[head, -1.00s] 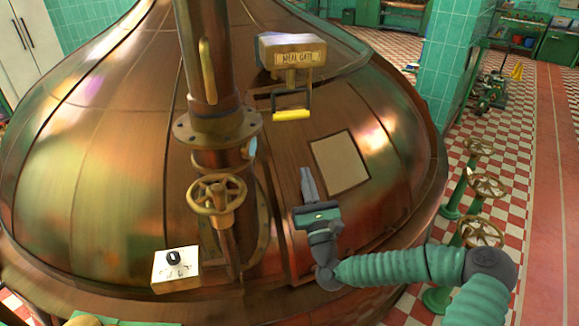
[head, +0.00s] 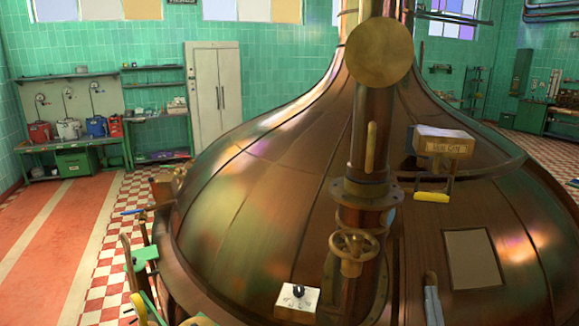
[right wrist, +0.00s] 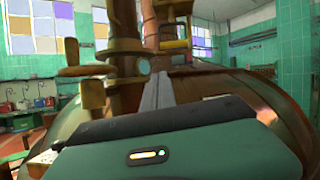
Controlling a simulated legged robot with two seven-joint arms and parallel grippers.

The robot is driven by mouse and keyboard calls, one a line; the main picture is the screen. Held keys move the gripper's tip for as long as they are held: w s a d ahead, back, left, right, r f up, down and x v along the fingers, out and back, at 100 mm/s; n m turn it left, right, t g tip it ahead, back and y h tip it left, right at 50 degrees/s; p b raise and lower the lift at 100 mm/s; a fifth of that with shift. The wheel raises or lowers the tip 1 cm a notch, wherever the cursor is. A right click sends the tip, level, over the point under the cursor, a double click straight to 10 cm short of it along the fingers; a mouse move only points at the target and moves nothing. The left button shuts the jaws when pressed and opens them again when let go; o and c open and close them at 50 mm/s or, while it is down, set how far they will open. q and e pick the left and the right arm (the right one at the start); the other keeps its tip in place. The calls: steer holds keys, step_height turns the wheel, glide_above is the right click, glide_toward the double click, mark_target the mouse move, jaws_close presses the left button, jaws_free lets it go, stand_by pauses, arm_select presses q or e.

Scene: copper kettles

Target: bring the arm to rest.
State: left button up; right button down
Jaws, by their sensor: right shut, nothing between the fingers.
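My right gripper (head: 432,292) shows at the lower right of the head view, only its grey fingers in frame, in front of the copper kettle (head: 262,210). The fingers are together and hold nothing. In the right wrist view the closed fingers (right wrist: 151,95) point toward the kettle's pipe and stand over my green gripper body. Whether they touch the copper cannot be told. The rest of the right arm is below the head view. My left gripper is not in view.
A brass handwheel (head: 354,251) and a white switch box (head: 297,303) stand left of the gripper. The meal gate box (head: 443,143) with its yellow handle (head: 431,197) is above. A pale panel (head: 472,257) is to the right. Open floor (head: 55,225) lies far left.

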steer(key=s+a+f+n+g+y, duration=0.2)
steer(key=a+f+n+g+y, duration=0.7)
steer(key=a+f+n, duration=0.9)
steer(key=s+d+f+n+g+h, duration=0.25)
steer(key=s+f+n+g, duration=0.35)
steer(key=s+n, duration=0.35)
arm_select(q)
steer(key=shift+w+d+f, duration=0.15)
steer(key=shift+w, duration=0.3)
arm_select(e)
steer(key=s+d+r+n+g+h, duration=0.1)
steer(key=s+r+n+g, duration=0.1)
steer(key=s+n, duration=0.2)
steer(key=s+d+r+n+g+h, duration=0.1)
steer(key=s+r+n+g, duration=0.1)
steer(key=s+n, duration=0.3)
steer(key=s+r, duration=0.1)
steer(key=s, duration=0.2)
steer(key=shift+s+d+g, duration=0.2)
steer(key=shift+s+g, duration=0.1)
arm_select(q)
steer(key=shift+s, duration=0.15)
arm_select(e)
steer(key=shift+s+a+h, duration=0.1)
steer(key=shift+h, duration=0.15)
